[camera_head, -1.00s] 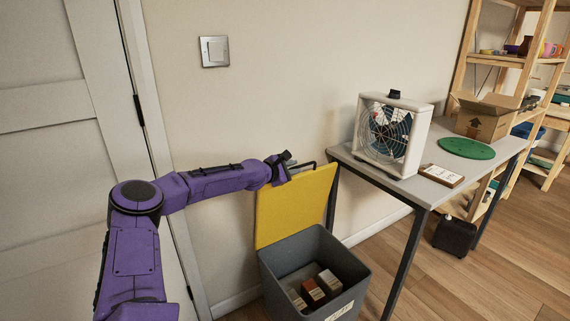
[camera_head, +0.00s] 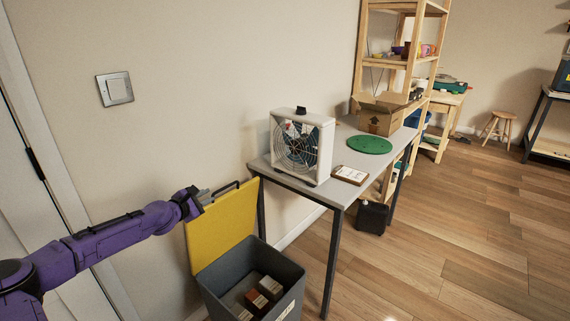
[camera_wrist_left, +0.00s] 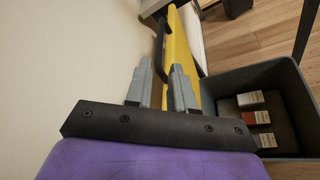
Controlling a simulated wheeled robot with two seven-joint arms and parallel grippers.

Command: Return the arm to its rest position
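My left arm (camera_head: 110,236), purple, reaches in from the left in the head view. Its gripper (camera_head: 206,194) is at the upper left of the raised yellow lid (camera_head: 222,225), close to the lid's dark handle (camera_head: 226,189). In the left wrist view the two grey fingers (camera_wrist_left: 161,67) stand apart with a gap between them. The handle (camera_wrist_left: 161,45) and lid (camera_wrist_left: 181,50) lie just past the fingertips; I cannot tell whether they touch. My right gripper is not in view.
A grey bin (camera_head: 279,270) with several small boxes stands open below the lid. A grey table (camera_head: 325,190) holds a white fan (camera_head: 301,146), a green disc (camera_head: 369,145) and a cardboard box (camera_head: 380,116).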

